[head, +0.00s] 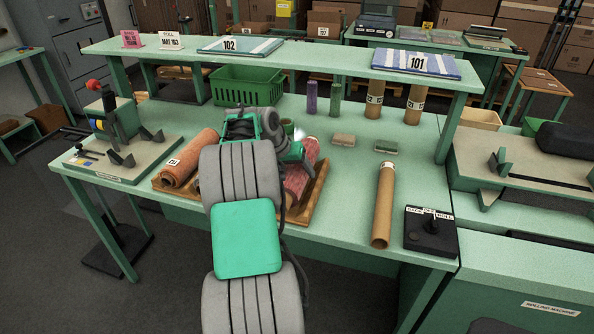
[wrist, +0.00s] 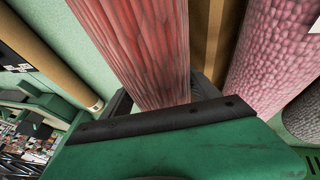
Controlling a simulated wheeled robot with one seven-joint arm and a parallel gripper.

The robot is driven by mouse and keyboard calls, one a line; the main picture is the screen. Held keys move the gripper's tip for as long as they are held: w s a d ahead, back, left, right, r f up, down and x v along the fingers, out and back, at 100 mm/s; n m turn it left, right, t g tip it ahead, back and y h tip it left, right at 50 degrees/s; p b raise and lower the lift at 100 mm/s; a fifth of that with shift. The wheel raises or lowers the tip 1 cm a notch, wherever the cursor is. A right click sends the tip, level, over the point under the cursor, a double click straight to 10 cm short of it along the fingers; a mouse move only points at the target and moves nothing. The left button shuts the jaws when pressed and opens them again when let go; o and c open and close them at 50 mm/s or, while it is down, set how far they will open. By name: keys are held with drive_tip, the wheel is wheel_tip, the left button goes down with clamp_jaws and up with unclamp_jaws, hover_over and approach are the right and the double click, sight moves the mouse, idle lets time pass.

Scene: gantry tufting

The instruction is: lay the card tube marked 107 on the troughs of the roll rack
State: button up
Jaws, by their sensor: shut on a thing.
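Card tubes: one (head: 384,205) lies on the table at right, and two (head: 374,99) (head: 415,104) stand upright at the back; their numbers are too small to read. A wooden tray-like rack (head: 317,195) holds an orange-pink roll (head: 188,158) and a red-pink roll (head: 298,181). I cannot tell whether it is the roll rack. In the wrist view my gripper (wrist: 152,112) is shut on a red ribbed roll (wrist: 140,45), with a pink bumpy roll (wrist: 268,60) at right and a brown tube (wrist: 45,50) at left.
A stand with V-shaped blocks (head: 122,157) is at left, and a control box (head: 430,232) at right. A green basket (head: 248,84), two small upright rolls (head: 311,97) (head: 335,99) and a raised shelf (head: 310,60) are behind.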

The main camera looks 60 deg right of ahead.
sight(288, 168)
drive_tip(key=o, duration=1.7)
drive_tip(key=v, duration=0.8)
drive_tip(key=shift+f, duration=0.1)
drive_tip(key=shift+s, duration=0.1)
